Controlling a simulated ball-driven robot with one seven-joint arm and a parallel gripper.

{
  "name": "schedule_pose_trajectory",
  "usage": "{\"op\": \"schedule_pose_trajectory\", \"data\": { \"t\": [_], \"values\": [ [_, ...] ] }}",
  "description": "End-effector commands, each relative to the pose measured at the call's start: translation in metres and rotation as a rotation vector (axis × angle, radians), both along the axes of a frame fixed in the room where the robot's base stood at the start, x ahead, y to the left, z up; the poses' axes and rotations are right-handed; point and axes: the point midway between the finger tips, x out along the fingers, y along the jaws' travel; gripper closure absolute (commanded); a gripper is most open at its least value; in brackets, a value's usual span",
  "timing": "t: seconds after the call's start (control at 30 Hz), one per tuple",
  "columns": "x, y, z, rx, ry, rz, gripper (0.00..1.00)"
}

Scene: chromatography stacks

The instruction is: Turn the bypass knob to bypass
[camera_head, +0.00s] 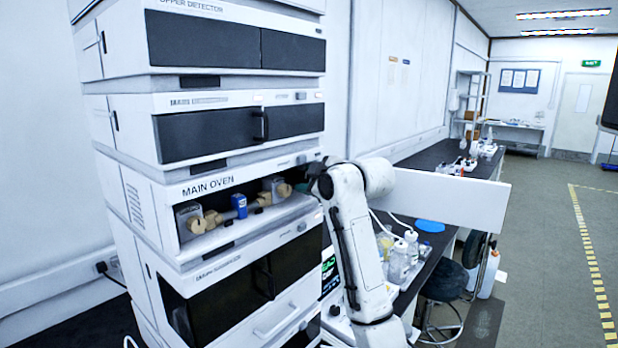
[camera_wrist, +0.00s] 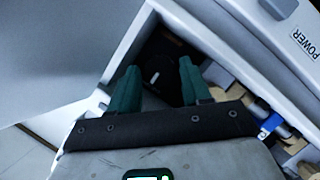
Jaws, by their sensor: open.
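The unit labelled MAIN OVEN (camera_head: 258,184) stands open in the middle of the stack. In the wrist view, a dark round knob-like part with a small white mark (camera_wrist: 155,77) shows in the dark recess at the side of the opening. I cannot read any label on it or tell its setting for sure. My gripper (camera_wrist: 158,70) is open, with its two green fingers on either side of this part. I cannot tell whether they touch it. In the head view the fingers and the knob are mostly hidden by my arm at the oven's right end.
The oven's white door (camera_head: 450,203) is swung out to the right, close to my arm. Inside the oven are tan fittings and a blue part (camera_head: 240,206), also visible in the wrist view (camera_wrist: 271,124). Bottles (camera_head: 399,262) stand on the bench; a stool (camera_head: 443,285) is below.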

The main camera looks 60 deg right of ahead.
Motion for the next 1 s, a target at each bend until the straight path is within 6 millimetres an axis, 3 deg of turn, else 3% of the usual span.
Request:
{"op": "schedule_pose_trajectory", "data": {
  "t": [0.23,0.67,0.77,1.0],
  "values": [
    [0.0004,-0.0002,-0.0002,0.000,0.000,0.000,0.53],
    [0.0002,-0.0001,-0.0003,0.000,0.000,0.000,0.93],
    [0.0002,-0.0005,0.0004,0.022,-0.006,0.000,0.93],
    [-0.0001,-0.0025,0.0026,0.273,-0.067,0.002,0.93]
  ]
}}
